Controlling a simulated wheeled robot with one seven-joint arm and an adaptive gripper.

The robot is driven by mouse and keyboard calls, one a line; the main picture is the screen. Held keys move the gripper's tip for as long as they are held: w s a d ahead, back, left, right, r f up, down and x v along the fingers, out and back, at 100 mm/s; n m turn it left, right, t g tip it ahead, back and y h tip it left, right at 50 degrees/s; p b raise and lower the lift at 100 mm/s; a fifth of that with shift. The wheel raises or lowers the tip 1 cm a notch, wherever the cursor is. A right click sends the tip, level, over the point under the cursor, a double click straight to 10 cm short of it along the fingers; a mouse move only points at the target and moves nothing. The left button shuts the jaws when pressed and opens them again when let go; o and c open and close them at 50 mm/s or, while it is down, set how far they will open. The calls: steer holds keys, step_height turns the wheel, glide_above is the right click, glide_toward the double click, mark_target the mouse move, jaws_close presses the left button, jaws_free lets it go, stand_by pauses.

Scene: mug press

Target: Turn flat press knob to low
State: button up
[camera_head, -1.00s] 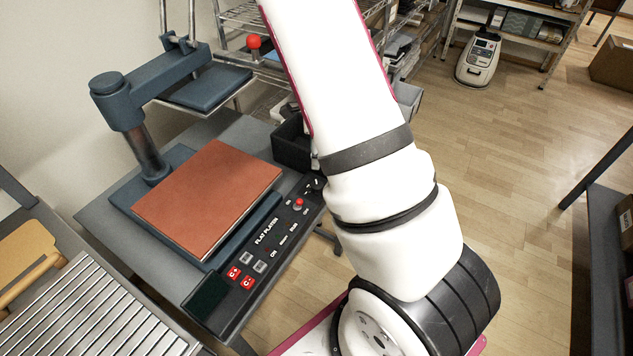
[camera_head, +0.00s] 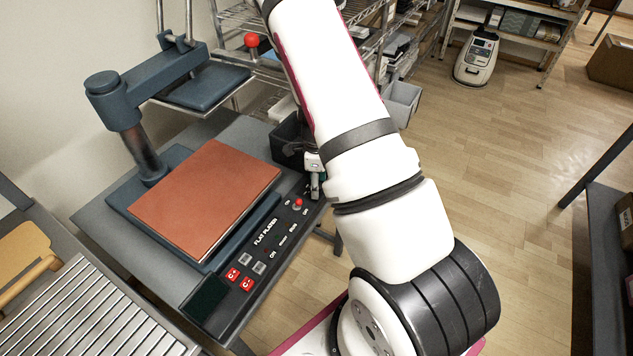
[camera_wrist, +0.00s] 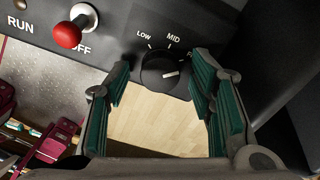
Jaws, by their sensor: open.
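The flat press knob (camera_wrist: 160,72) is a round black dial on the dark control panel, below the labels LOW, MID and one starting with F. Its white mark points to the right, toward the F side, away from LOW. My gripper (camera_wrist: 160,64) is open, with one green-padded finger on each side of the knob. I cannot tell whether either pad touches it. In the head view, my gripper (camera_head: 316,184) is partly hidden by my arm at the far end of the panel (camera_head: 262,262), and the knob is not visible there.
A red-tipped toggle switch (camera_wrist: 73,30) sits left of the knob, near RUN and OFF. The flat press's orange platen (camera_head: 205,195) lies beside the panel. A black bin (camera_head: 287,142) stands behind the panel's far end. Open floor lies right of the arm.

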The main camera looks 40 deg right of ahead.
steer(key=shift+c, duration=0.3)
steer(key=c, duration=1.1)
steer(key=n+b, duration=0.1)
steer(key=n, duration=0.3)
steer(key=shift+n, duration=0.4)
steer(key=n, duration=0.5)
steer(key=shift+b, duration=0.4)
steer(key=n, duration=0.5)
steer(key=shift+d, duration=0.1)
steer(key=n, duration=0.5)
steer(key=shift+w, duration=0.1)
